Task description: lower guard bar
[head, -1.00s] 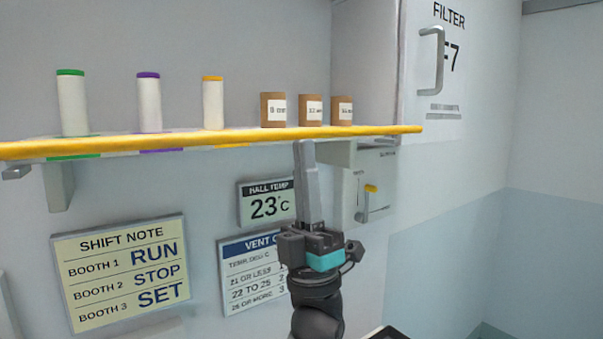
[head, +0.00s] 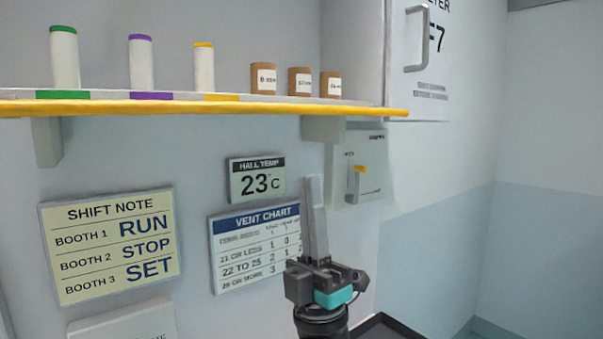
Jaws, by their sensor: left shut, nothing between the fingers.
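The yellow guard bar (head: 200,108) runs along the front of the shelf (head: 350,103), level with or just below its front edge. The green, purple and yellow marks on the shelf edge show above the bar. My left gripper (head: 313,180) points upward with its fingers shut and empty. Its tips show below the bar and apart from it in the picture. My right gripper is not in view.
Three capped spools (head: 142,68) and three brown labelled rolls (head: 300,82) stand on the shelf. A small box with a yellow-tipped lever (head: 360,172) is on the wall at right. A cabinet door with a handle (head: 424,40) is upper right. Signs, including the vent chart (head: 255,245), hang below.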

